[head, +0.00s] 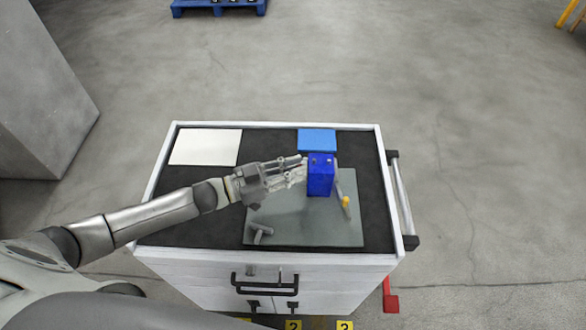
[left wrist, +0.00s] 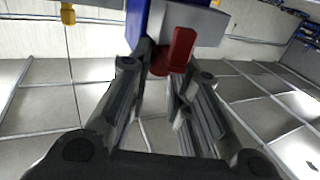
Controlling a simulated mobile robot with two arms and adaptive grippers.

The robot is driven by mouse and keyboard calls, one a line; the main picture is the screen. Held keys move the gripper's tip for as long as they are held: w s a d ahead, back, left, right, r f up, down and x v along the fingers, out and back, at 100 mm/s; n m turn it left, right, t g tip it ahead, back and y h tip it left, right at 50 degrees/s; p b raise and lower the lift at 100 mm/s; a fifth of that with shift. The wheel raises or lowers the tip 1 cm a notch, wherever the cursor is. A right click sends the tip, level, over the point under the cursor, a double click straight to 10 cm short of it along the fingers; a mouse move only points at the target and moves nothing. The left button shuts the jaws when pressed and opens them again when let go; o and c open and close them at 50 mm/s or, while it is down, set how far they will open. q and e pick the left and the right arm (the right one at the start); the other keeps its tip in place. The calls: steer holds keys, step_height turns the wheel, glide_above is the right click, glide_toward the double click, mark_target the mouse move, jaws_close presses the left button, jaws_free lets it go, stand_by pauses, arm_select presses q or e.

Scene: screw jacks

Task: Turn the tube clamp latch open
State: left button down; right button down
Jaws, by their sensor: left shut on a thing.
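The tube clamp is a blue block (head: 320,178) standing on a grey plate (head: 290,225) on top of the cart; it also shows at the top of the left wrist view (left wrist: 135,20). Its red latch (left wrist: 177,52) sits in front of a light grey part in the left wrist view. My left gripper (head: 302,166) reaches in from the left, with its fingertips at the block's left side. In the left wrist view its fingers (left wrist: 158,70) are shut on the red latch. In the head view the fingers largely hide the latch. My right gripper is out of view.
A lever with a yellow knob (head: 346,201) stands right of the block. A grey T-shaped piece (head: 259,233) lies at the plate's front left. A white sheet (head: 206,147) and a light-blue box (head: 317,140) lie at the back of the cart (head: 160,165).

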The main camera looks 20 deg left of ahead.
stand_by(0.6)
arm_select(q)
steer(key=c, duration=1.3)
jaws_free()
steer(key=shift+c, duration=0.2)
steer(key=v, duration=1.2)
steer(key=shift+s, duration=0.1)
